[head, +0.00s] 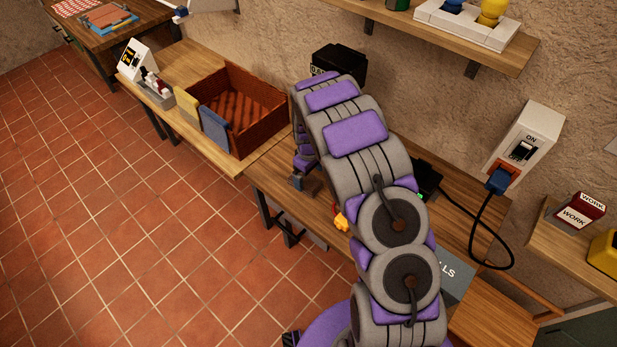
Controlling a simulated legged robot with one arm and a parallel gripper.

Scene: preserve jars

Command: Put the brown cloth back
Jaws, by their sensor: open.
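I cannot make out a brown cloth in the head view. A reddish-brown crate (262,93) stands on the wooden bench at the upper middle. My gripper (304,184) is open, low at the bench's front edge, right of and nearer than the crate. My arm hides much of the bench behind it, and the fingertips are small and partly hidden.
A black box (339,63) stands behind my arm. A black cable runs to a wall switch box (525,146) on the right. A shelf (440,35) juts from the wall above. Signs and bottles (152,82) stand left of the crate. The tiled floor (110,210) at left is clear.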

